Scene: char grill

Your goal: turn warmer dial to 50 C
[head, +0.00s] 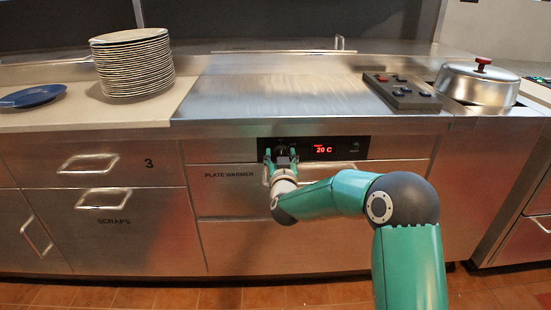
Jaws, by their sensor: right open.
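The plate warmer's black control panel (343,147) is on the front of the steel counter, above the words PLATE WARMER. Its red display (323,150) reads 20 C. The dial (282,149) is left of the display, dark and partly hidden by my gripper. My right gripper (281,156) is at the panel with its green fingers open, one on each side of the dial. I cannot tell whether the fingers touch it. My left gripper is not in view.
A tall stack of plates (134,65) and a blue plate (32,96) stand on the left counter. A lidded steel pot (478,84) and a dark button box (402,92) are at the right. Drawer handles (104,197) stick out below. The middle steel top is clear.

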